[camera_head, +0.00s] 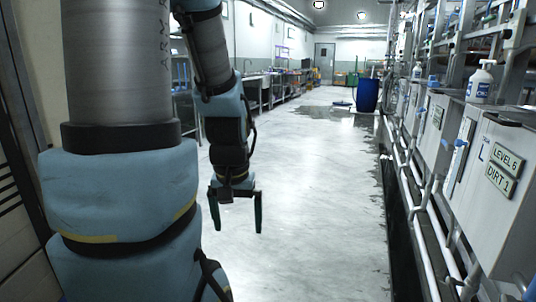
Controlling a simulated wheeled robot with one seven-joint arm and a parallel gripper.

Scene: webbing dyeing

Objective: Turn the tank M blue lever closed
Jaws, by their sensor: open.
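My gripper (237,226) hangs in the left middle of the view, fingers pointing down and apart, with nothing between them. Grey tanks line the right side. The nearest tank (485,205) carries a sign (503,172) reading LEVEL 6, DIRT 1. A blue-topped upright part (459,145), perhaps a lever, is on the front of the tank row. I see no letter M, so I cannot tell which tank is M or how its lever is set. My gripper is well left of the tanks and touches nothing.
White pipes (424,245) run low along the tanks, beside a dark floor channel (399,235). A white bottle (481,82) stands on top of the tanks. A blue barrel (367,95) stands farther down the aisle. The pale floor (320,190) between is clear, wet in places.

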